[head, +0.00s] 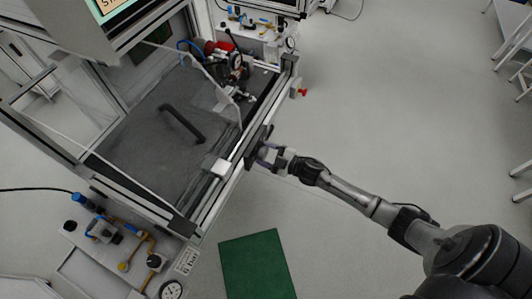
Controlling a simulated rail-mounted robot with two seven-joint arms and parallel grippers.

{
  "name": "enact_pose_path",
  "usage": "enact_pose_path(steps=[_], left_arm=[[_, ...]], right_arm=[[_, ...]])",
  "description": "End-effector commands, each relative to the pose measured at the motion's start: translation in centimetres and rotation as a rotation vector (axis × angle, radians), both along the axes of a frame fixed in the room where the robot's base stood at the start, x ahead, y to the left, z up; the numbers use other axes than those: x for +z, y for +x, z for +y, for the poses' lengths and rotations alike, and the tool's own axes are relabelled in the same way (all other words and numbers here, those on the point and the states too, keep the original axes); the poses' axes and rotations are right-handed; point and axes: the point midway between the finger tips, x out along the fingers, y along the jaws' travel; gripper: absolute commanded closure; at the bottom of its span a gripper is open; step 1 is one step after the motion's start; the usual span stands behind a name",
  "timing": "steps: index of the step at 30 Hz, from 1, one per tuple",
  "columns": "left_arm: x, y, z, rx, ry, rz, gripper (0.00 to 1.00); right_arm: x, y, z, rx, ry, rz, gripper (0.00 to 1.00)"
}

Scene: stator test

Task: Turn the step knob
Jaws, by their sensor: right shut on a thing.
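My right gripper (262,152) is at the front rail of the test cabinet (212,190), reached from the lower right. It is shut at a small fitting on the outer face of that rail, where the step knob appears to be. The fingers hide the knob, so its shape and angle cannot be told. My left gripper is not in view.
The cabinet has a dark bed with a black bar handle (182,123). A red button (301,92) sticks out of the frame's right corner. Valves and a gauge (171,291) stand lower left. A green mat (257,266) lies on clear floor.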

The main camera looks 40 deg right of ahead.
Motion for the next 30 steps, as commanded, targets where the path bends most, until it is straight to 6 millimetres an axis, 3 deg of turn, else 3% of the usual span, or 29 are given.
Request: enact_pose_path(steps=[6,7,14,23,30], left_arm=[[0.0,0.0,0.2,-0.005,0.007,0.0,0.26],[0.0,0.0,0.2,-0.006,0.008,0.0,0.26],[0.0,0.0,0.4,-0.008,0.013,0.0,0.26],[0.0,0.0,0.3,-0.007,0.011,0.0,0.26],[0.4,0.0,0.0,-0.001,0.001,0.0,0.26]], right_arm=[[0.0,0.0,0.0,0.001,0.002,-0.001,0.65],[0.0,0.0,0.0,0.001,0.002,-0.001,0.39],[0.0,0.0,0.0,0.001,0.001,0.0,0.17],[0.0,-0.2,-0.1,0.0,0.002,0.001,0.16],[0.0,-3.2,-1.4,0.001,0.002,0.003,0.16]])
